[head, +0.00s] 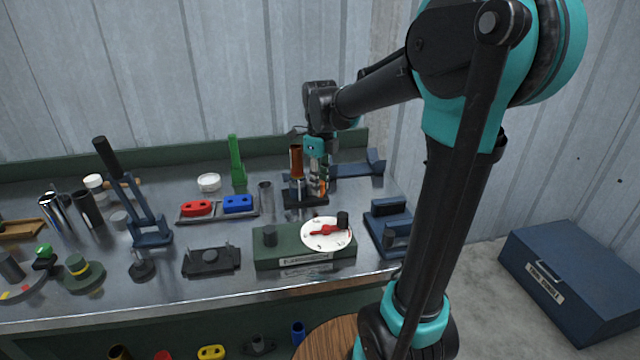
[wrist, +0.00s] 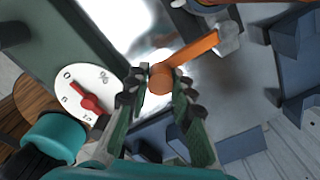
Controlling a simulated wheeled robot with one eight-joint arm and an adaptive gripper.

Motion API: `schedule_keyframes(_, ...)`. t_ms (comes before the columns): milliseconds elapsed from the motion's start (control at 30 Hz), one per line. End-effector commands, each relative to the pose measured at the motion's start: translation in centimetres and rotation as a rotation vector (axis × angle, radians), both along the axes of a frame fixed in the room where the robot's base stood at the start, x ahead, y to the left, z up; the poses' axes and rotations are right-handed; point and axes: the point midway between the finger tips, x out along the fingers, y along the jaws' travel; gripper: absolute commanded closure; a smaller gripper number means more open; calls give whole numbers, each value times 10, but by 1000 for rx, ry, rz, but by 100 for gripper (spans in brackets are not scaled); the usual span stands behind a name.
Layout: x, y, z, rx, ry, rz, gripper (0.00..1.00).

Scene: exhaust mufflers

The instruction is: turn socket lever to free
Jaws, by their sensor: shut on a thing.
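The orange lever (wrist: 193,52) shows in the wrist view as a flat arm with a round knob at its near end. Its far end meets a pale grey cylindrical part (wrist: 229,38). My gripper (wrist: 158,88) is shut on the knob end, with a finger on either side. In the head view my gripper (head: 318,186) points down over the black base (head: 305,200) at the back of the bench, and only a little orange shows by its fingertips. An upright orange-brown cylinder (head: 296,160) stands just left of it. The lever's marked positions cannot be read.
A green box (head: 290,257) with a white dial (head: 327,234) and red pointer stands in front. A blue fixture (head: 390,228) is to the right. A tray (head: 218,212) with red and blue pieces and a green upright tool (head: 236,162) are left. Bench surface between them is narrow.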

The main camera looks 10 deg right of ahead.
Motion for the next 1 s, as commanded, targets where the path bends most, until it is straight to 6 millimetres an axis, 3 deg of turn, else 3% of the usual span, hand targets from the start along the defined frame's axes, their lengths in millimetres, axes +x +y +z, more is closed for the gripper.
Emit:
schedule_keyframes(233,0,1,0,3,0,1,100)
schedule_keyframes(267,0,1,0,3,0,2,76)
schedule_keyframes(433,0,1,0,3,0,2,55)
schedule_keyframes(767,0,1,2,1,0,2,55)
schedule_keyframes(1000,0,1,30,1,0,2,55)
